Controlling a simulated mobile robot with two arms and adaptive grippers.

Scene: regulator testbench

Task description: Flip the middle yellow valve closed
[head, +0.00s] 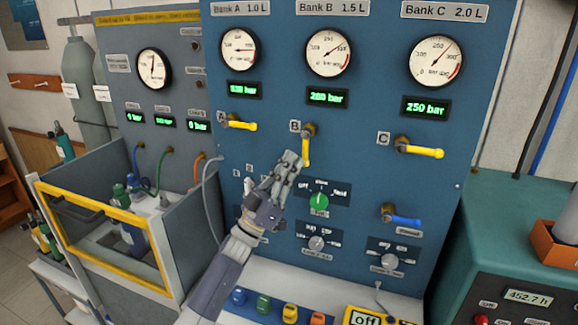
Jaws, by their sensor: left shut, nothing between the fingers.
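The middle yellow valve (306,150), labelled B, is on the blue panel below the 280 bar display. Its handle points straight down. The yellow valve A (241,125) to its left and the yellow valve C (425,151) to its right have handles lying sideways, pointing right. My left gripper (292,158) is shut and empty. Its fingertips are just left of the lower end of valve B's handle; whether they touch it I cannot tell. My right gripper is out of view.
A green knob (319,202) and a grey knob (317,243) sit below valve B. A blue-handled valve (404,219) is at lower right. A yellow-framed cage (104,212) stands at left, a teal console (520,240) at right. Several coloured pieces line the ledge below.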

